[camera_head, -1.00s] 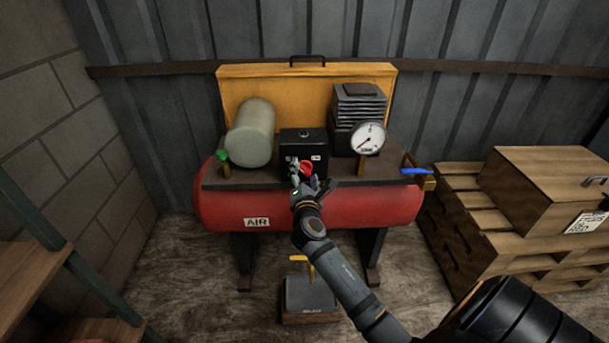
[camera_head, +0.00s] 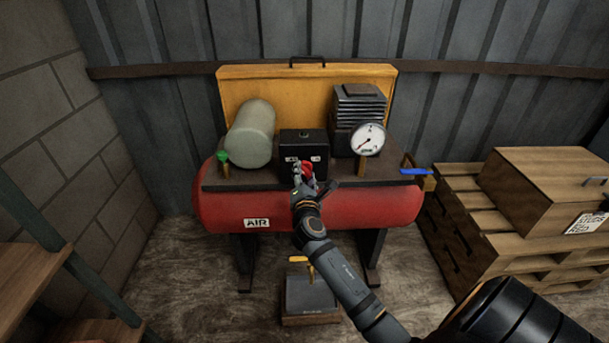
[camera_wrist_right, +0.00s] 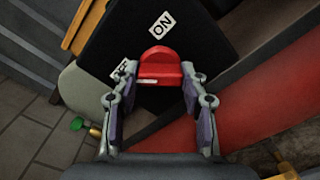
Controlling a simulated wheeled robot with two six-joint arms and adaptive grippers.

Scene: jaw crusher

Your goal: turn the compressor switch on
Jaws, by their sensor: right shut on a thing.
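The compressor's black switch box (camera_head: 290,160) stands at the front middle of the deck, above the red tank (camera_head: 350,212). Its red switch knob (camera_head: 308,168) is on the front face, partly hidden by my right gripper (camera_head: 303,173). In the right wrist view the red knob (camera_wrist_right: 160,62) sits between the fingertips of my right gripper (camera_wrist_right: 158,78), which is shut on it. An ON label (camera_wrist_right: 163,22) shows on the black face. A second label (camera_wrist_right: 122,68) is partly hidden behind a finger. A small green spot (camera_head: 305,136) shows on the box top. My left gripper is out of view.
A pressure gauge (camera_head: 368,139) and a blue handle (camera_head: 416,171) are to the right, and a green knob (camera_head: 223,156) to the left. Pallets with a wooden crate (camera_head: 555,195) stand at right.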

